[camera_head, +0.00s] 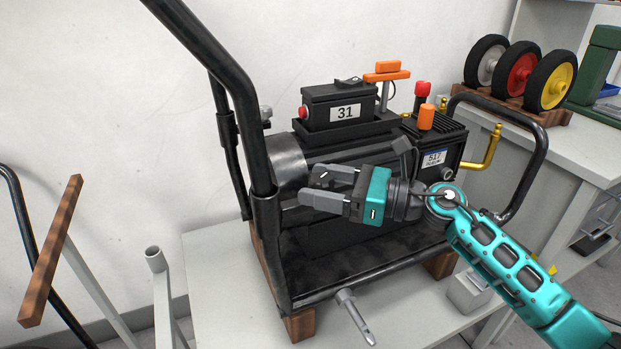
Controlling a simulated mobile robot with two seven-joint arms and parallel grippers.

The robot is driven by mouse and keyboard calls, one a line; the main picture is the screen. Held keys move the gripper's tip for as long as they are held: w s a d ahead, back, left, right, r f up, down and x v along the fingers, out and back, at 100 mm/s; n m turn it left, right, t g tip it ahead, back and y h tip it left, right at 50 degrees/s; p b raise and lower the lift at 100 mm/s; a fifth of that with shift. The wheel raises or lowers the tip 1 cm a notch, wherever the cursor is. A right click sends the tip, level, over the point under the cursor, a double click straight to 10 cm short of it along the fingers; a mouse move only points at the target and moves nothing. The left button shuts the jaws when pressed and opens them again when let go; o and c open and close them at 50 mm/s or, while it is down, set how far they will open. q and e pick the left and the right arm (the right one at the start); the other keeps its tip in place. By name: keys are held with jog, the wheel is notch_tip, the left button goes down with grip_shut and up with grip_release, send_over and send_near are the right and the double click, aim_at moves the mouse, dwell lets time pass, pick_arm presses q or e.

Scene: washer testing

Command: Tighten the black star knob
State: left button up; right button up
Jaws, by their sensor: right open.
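My right gripper (312,187) reaches in from the right. Its grey fingers point left and stand apart. They are in front of the black pressure washer (335,148), near the left end of its motor. A small dark piece shows at the fingertips, and I cannot tell whether it is the star knob or part of a finger. A small dark and grey fitting (266,114) sits beside the black tube handle (236,85), left of the box marked 31. No clear star shape shows. My left gripper is out of view.
The washer's black frame stands on wooden blocks on a white table (215,265). A metal axle stub (356,318) sticks out at the front. Several wheels (522,75) stand in a wooden rack at the back right. A wooden bar (50,250) is at the left.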

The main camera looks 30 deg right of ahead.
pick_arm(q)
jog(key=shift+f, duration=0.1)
pick_arm(e)
jog(key=shift+x, duration=1.1)
jog(key=shift+c, duration=0.4)
